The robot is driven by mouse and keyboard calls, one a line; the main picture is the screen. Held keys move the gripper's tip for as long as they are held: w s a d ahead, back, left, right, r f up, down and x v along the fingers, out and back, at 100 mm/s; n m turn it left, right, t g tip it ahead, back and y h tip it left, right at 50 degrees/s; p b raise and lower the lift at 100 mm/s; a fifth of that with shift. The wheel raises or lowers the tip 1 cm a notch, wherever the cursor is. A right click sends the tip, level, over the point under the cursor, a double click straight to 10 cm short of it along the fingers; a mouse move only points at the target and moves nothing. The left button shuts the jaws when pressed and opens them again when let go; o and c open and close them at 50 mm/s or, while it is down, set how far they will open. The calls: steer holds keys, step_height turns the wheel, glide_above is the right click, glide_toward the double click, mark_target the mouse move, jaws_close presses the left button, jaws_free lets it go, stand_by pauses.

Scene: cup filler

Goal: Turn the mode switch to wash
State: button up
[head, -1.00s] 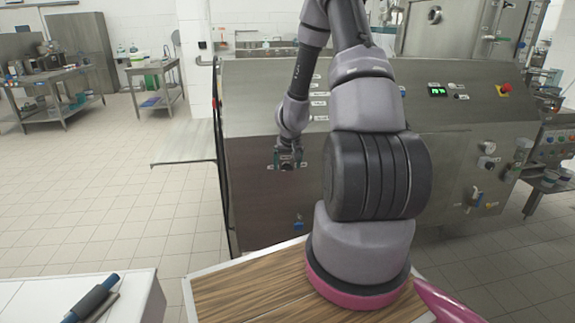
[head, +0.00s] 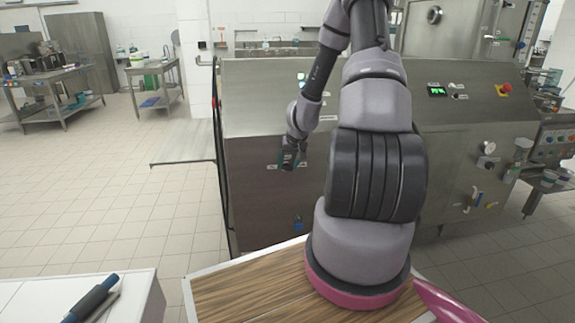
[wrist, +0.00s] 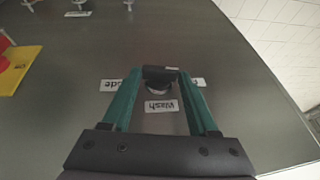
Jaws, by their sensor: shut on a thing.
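The mode switch (wrist: 159,74) is a black knob on the grey metal panel in the wrist view. Its bar lies crosswise between my fingers, with a small white mark near its right end. My gripper (wrist: 161,79) is shut on it, one green finger at each side. An upside-down "wash" label (wrist: 161,106) sits just below the knob in this view. Partly covered labels lie left (wrist: 110,85) and right of it. In the head view my gripper (head: 289,163) is at the machine's front panel and hides the knob.
The steel machine (head: 262,205) fills the middle of the head view. Other controls sit at its right, including a red emergency button (head: 506,88). A red and yellow part (wrist: 15,66) shows left in the wrist view. A wooden tabletop (head: 240,295) lies in front.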

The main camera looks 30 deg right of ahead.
mark_target(291, 168)
steer(key=y, duration=0.1)
steer(key=t+y, duration=0.1)
steer(key=d+m+y, duration=0.1)
steer(key=y, duration=0.1)
steer(key=shift+s+d+f, duration=0.1)
steer(key=shift+s+f, duration=0.1)
steer(key=shift+f, duration=0.05)
steer(key=y, duration=0.1)
steer(key=t+y, duration=0.1)
steer(key=m+t+y, duration=0.1)
steer(key=shift+d+f+y, duration=0.35)
steer(key=shift+y, duration=0.05)
steer(key=y, duration=0.1)
steer(key=t+y, duration=0.1)
steer(key=y, duration=0.1)
steer(key=shift+s+d+f+m, duration=0.15)
steer(key=shift+f+m, duration=0.25)
steer(key=shift+f+m+t+y, duration=0.25)
steer(key=shift+m+t+y, duration=0.05)
steer(key=shift+t+y, duration=0.35)
steer(key=shift+f+m+t+y, duration=0.2)
steer(key=shift+m+t+y, duration=0.1)
steer(key=shift+t+y, duration=0.35)
steer(key=shift+y, duration=0.4)
steer(key=o, duration=1.4)
steer(key=shift+d, duration=0.1)
steer(key=v, duration=1)
steer(key=shift+s+d, duration=0.25)
steer(key=shift+s, duration=0.05)
